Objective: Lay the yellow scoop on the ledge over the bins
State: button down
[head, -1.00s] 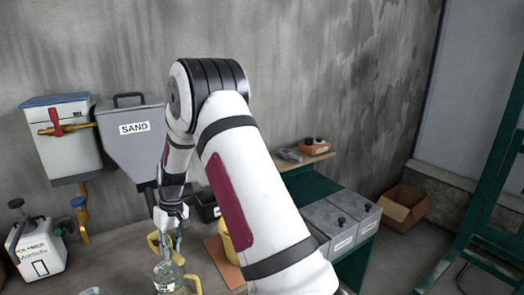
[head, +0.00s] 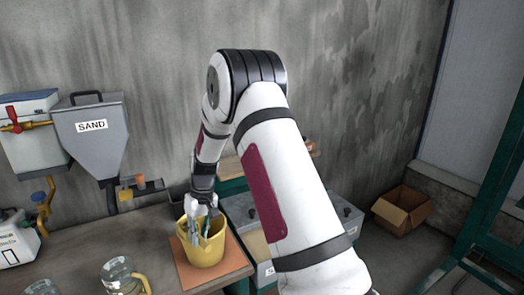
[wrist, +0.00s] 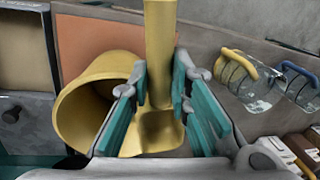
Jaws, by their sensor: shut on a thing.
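The yellow scoop (wrist: 158,45) stands between my gripper's teal finger pads in the wrist view. My gripper (wrist: 162,110) is shut on it. In the head view my gripper (head: 207,226) hangs in front of or over a yellow bucket, and I cannot tell the scoop apart from the bucket there. The ledge (head: 229,169) is a wooden board behind my arm, partly hidden by it. The grey bins (head: 347,213) stand below it to the right, also partly covered by my arm.
The yellow bucket (head: 204,252) stands on an orange mat (head: 236,262), close to my gripper's left in the wrist view. Glass jugs (head: 118,276) stand at the bench's front left. The sand hopper (head: 92,132) hangs on the wall. A cardboard box (head: 401,209) is at the right.

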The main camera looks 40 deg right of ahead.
aim_at(241, 209)
jog(key=l+z, duration=0.1)
jog(key=l, duration=0.25)
jog(key=k+l+z, duration=0.1)
jog(key=l, duration=0.25)
jog(key=i+l+z, duration=0.1)
jog(key=l, duration=0.15)
jog(key=i+l+z, duration=0.1)
jog(key=i+l, duration=0.15)
jog(key=i, duration=0.3)
